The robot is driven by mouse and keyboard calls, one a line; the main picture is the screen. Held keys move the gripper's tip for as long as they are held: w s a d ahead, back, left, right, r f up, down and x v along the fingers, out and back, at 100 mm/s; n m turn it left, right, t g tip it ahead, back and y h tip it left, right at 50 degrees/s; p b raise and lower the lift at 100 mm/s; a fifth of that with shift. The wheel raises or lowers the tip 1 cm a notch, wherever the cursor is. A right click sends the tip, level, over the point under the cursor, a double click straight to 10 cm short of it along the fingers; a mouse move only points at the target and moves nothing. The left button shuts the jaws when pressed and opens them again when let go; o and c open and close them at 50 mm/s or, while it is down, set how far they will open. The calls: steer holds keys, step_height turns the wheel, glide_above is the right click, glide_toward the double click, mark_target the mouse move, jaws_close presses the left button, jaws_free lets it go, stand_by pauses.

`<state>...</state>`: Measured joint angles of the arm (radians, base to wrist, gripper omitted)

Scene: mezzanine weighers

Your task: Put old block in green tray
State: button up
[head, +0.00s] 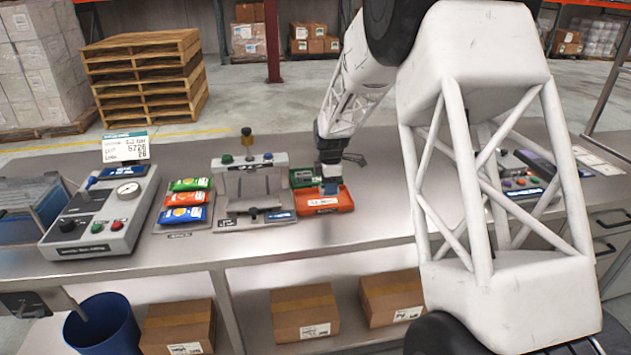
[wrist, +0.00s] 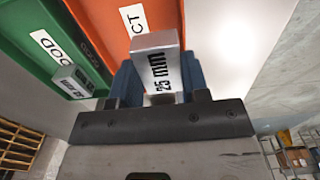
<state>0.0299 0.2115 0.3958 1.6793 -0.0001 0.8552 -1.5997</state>
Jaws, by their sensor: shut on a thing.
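My gripper (head: 331,186) is over the orange tray (head: 337,203), its fingers shut on a metal block (wrist: 165,70) marked "25 mm". In the wrist view the blue finger pads of my gripper (wrist: 158,84) press on both sides of it. The green tray (head: 301,175) is beside the orange one, behind and left in the head view. It also shows in the wrist view (wrist: 30,62), with a "GOOD" label and another small marked block (wrist: 74,82) in it. I cannot tell from markings which block is the old one.
The orange tray's label, ending in "CT", is partly hidden in the wrist view. Left of the trays on the steel bench stand a clamp-like fixture (head: 252,187), coloured packets (head: 184,215) and a weigher (head: 103,215). My arm hides much of the bench to the right.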

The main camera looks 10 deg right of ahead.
steer(key=shift+w+d+f, duration=0.1)
steer(key=shift+w+d, duration=0.15)
steer(key=shift+d, duration=0.35)
steer(key=shift+w+d+f, duration=0.1)
steer(key=shift+w+d, duration=0.1)
steer(key=shift+d, duration=0.4)
steer(key=shift+w+d+f, duration=0.15)
steer(key=shift+w+f, duration=0.1)
steer(key=shift+w, duration=2.4)
steer(key=shift+w+d+f, duration=0.1)
steer(key=shift+w+f, duration=0.1)
steer(key=shift+w, duration=2.5)
steer(key=shift+w+d+f, duration=0.15)
steer(key=shift+w+f, duration=0.1)
steer(key=shift+w, duration=2.4)
steer(key=shift+f, duration=0.1)
steer(key=shift+f, duration=1.65)
steer(key=shift+f, duration=0.15)
